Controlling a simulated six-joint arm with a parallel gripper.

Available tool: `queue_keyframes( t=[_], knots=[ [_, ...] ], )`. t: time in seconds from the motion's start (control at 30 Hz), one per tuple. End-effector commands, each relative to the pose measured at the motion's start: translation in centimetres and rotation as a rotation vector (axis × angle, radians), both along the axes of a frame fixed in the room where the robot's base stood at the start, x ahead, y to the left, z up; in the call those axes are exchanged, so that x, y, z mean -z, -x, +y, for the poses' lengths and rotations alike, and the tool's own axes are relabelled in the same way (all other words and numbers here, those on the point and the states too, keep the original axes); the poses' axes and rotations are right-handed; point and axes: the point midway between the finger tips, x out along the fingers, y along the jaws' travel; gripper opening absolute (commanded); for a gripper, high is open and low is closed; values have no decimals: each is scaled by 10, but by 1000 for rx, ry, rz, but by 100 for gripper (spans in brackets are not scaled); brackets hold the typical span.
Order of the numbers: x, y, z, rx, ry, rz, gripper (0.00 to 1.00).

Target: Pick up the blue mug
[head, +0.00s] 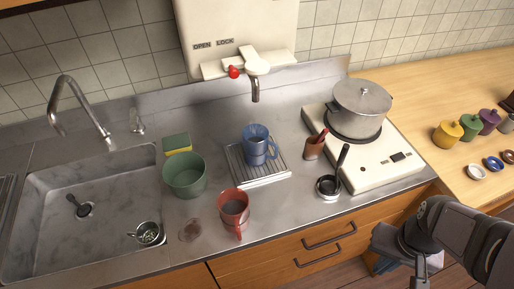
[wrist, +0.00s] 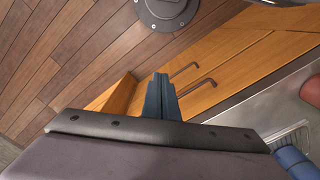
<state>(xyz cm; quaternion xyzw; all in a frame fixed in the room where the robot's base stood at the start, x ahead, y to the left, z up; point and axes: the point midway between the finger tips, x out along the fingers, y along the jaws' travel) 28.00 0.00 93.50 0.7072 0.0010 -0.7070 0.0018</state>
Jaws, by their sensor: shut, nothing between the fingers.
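The blue mug (head: 255,150) stands upright on a grooved metal drip tray (head: 262,181) at the middle of the steel counter, under the spout of a wall unit. Its handle points right in the head view. Part of the blue mug also shows at the right edge of the wrist view (wrist: 294,162). My gripper (wrist: 159,78) is shut and empty in the wrist view, over the floor and drawer fronts, apart from the mug. In the head view my arm is at the lower right, in front of the counter, and the fingertips are hard to make out.
A red mug (head: 234,206) and a green pot (head: 184,174) stand left of the tray. A stove (head: 385,170) bears a lidded pot (head: 361,104). The sink (head: 80,215) is at left.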

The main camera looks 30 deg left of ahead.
Motion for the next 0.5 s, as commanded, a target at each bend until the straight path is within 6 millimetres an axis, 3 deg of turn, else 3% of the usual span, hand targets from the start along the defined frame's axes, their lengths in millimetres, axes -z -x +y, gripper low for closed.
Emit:
queue_keyframes(
  t=[0.03, 0.07, 0.37, 0.5],
  knots=[
    [0, 0, 0, 0, 0, 0, 2],
    [0, 0, 0, 0, 0, 0, 10],
    [0, 0, 0, 0, 0, 0, 81],
    [0, 0, 0, 0, 0, 0, 81]
  ],
)
